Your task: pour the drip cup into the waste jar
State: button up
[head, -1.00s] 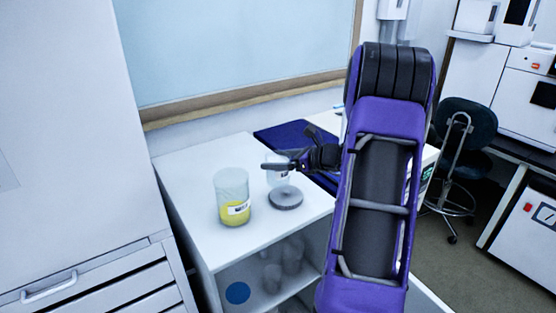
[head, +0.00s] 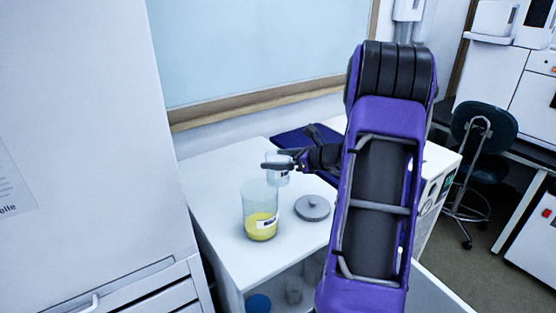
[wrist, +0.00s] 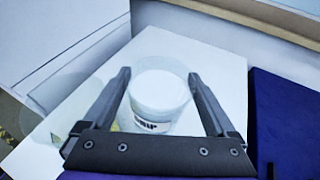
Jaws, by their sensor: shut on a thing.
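The drip cup (head: 281,179) is a small clear-white cup with a dark-lettered label. My gripper (head: 272,166) is shut on it, and one finger shows on each side of the cup in the wrist view (wrist: 160,95). The cup looks about upright. The waste jar (head: 259,203) is a taller clear jar with yellow liquid in its lower part and a white label. It stands on the white bench top. The held cup is at the jar's upper right rim in the head view.
A grey round lid (head: 312,208) lies on the white bench (head: 215,185) right of the jar. A dark blue mat (head: 297,142) lies at the back. A tall white cabinet (head: 90,120) stands at the left. The bench's left part is clear.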

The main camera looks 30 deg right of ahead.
jog(key=a+r+n, duration=0.1)
jog(key=s+r+n+t, duration=0.1)
jog(key=r, duration=0.1)
jog(key=a+r+n+h, duration=0.1)
jog(key=shift+s+a+r, duration=0.35)
dwell(0.7)
jog(key=shift+a+t+b, duration=0.1)
jog(key=shift+t+b, duration=0.2)
jog(key=shift+b, duration=0.45)
jog(key=shift+s+a+r+n+b, duration=0.35)
jog(key=shift+r+n+b, duration=0.1)
jog(key=shift+b, duration=0.35)
jog(key=shift+f+b, duration=0.1)
jog(key=shift+b, duration=0.65)
jog(key=shift+a+r+n+h+b, duration=0.2)
jog(key=shift+n+h+b, duration=0.15)
jog(key=shift+b, duration=0.45)
jog(key=shift+f+n+t+b, duration=0.15)
jog(key=shift+n+t+b, duration=0.3)
jog(key=shift+b, duration=1.05)
jog(key=shift+s+a+n+t+b, duration=0.1)
jog(key=shift+n+t+b, duration=0.25)
jog(key=shift+b, duration=0.75)
